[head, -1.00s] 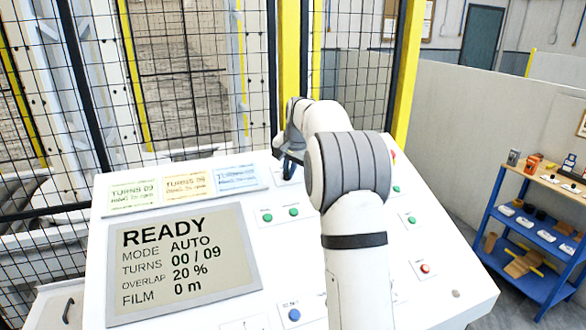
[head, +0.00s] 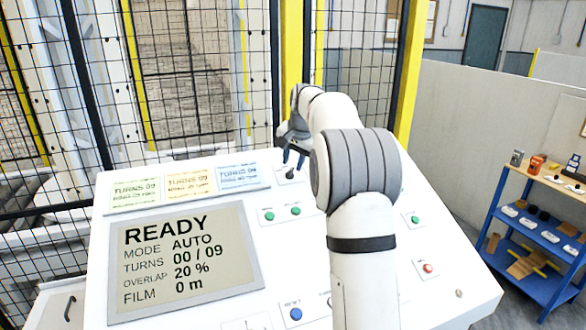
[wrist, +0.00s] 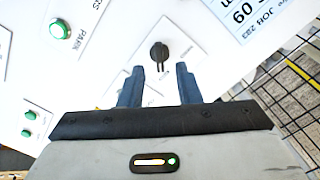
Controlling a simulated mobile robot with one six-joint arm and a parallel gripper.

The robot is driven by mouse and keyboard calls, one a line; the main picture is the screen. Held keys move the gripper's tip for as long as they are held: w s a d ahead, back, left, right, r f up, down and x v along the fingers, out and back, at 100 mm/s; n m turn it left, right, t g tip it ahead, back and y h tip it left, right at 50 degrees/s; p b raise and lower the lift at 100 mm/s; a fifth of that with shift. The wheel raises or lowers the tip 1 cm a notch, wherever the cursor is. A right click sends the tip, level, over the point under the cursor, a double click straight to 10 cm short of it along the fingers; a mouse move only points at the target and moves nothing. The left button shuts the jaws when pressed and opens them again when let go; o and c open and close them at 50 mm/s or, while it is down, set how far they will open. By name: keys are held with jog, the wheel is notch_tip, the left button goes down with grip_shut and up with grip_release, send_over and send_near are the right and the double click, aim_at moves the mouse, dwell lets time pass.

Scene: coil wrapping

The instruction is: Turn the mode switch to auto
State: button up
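The mode switch appears to be the small black rotary knob (wrist: 159,52) on a white plate in the wrist view; its label is too small to read. It also shows as a dark knob (head: 290,174) near the panel's top edge in the head view. My gripper (wrist: 160,82) is open, its two blue fingers apart, with the knob just beyond the gap between the tips. In the head view my gripper (head: 293,158) is above the knob, not around it. The panel display (head: 185,255) reads READY, MODE AUTO, TURNS 00 / 09.
Green buttons (head: 282,213) sit below the knob, and a blue button (head: 296,314) and a red button (head: 428,268) lie lower. Three job cards (head: 188,184) line the panel's top left. A mesh fence (head: 190,80) stands behind. A blue shelf cart (head: 530,240) is at right.

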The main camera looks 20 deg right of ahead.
jog(key=v, duration=0.4)
jog(key=shift+s+r, duration=0.1)
jog(key=shift+r, duration=0.25)
jog(key=s+a+f+n+b, duration=0.15)
jog(key=s+a, duration=0.25)
jog(key=s, duration=0.4)
jog(key=s+a+n, duration=0.3)
jog(key=s+a, duration=0.2)
jog(key=s, duration=0.4)
jog(key=s+a+f+n, duration=0.1)
jog(key=s+f, duration=0.3)
jog(key=s, duration=0.3)
jog(key=s+a+f+n, duration=0.2)
jog(key=s+f, duration=0.2)
jog(key=s, duration=0.4)
jog(key=s+a+f+n+g, duration=0.1)
jog(key=s+a+f+n, duration=0.1)
jog(key=s+f, duration=0.3)
jog(key=s, duration=0.2)
jog(key=shift+s, duration=0.35)
